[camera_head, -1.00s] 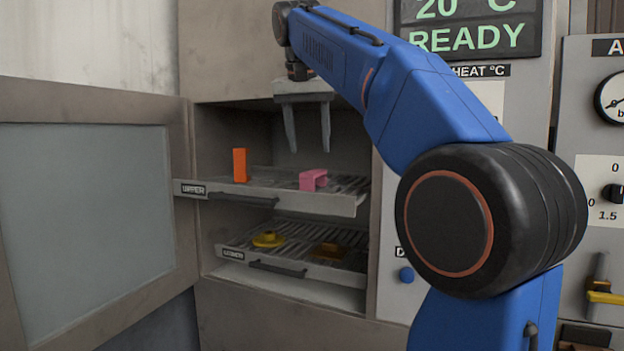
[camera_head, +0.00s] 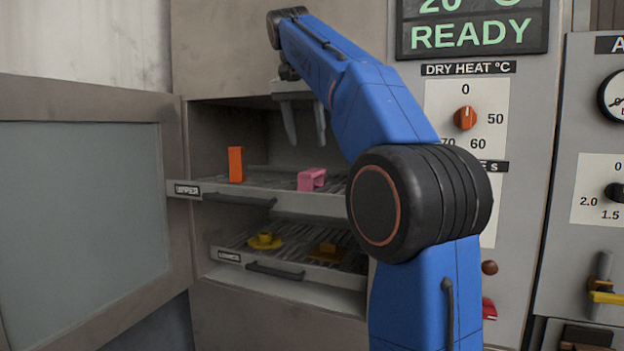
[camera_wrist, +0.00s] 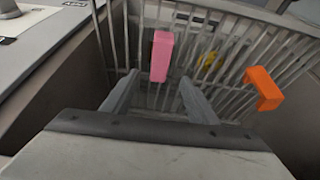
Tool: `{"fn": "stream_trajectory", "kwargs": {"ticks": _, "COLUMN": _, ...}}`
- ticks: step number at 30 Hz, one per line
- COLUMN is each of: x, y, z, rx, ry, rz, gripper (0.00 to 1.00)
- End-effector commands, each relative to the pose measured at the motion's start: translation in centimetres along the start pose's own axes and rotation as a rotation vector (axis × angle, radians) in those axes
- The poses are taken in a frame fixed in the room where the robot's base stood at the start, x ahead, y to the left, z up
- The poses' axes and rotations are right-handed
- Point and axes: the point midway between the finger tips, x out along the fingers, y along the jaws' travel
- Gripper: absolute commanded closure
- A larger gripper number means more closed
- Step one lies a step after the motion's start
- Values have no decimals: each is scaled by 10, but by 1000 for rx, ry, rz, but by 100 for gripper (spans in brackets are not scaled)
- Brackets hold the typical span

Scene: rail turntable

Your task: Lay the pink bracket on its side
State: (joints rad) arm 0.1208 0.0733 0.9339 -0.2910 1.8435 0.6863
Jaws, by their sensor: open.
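The pink bracket (camera_head: 311,179) stands on the right part of the upper rack (camera_head: 255,186), with a flat top and a leg showing below it. It also shows in the wrist view (camera_wrist: 161,56), just beyond the fingertips and a little left of the middle between them. My gripper (camera_head: 304,143) is open and empty, pointing down above the rack. Its two fingers are apart in the wrist view (camera_wrist: 158,88). The bracket is not between them, and I cannot tell the exact height gap.
An orange bracket (camera_head: 236,164) stands upright on the upper rack's left. The lower rack (camera_head: 232,257) holds a yellow part (camera_head: 264,241) and an orange-brown part (camera_head: 327,252). The oven door (camera_head: 85,215) is open at left. Cabinet walls enclose the racks.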

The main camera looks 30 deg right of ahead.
Motion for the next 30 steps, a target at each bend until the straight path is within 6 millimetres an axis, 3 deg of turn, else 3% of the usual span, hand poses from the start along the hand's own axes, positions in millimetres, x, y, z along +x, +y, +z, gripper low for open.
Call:
{"fn": "stream_trajectory", "kwargs": {"ticks": 9, "x": 51, "y": 0, "z": 0, "rx": 0, "ry": -1, "rz": 1, "gripper": 47}}
{"fn": "stream_trajectory", "kwargs": {"ticks": 17, "x": 67, "y": 0, "z": 0, "rx": 0, "ry": -1, "rz": 0, "gripper": 47}}
{"fn": "stream_trajectory", "kwargs": {"ticks": 30, "x": 114, "y": 0, "z": 3, "rx": 0, "ry": -1, "rz": 1, "gripper": 47}}
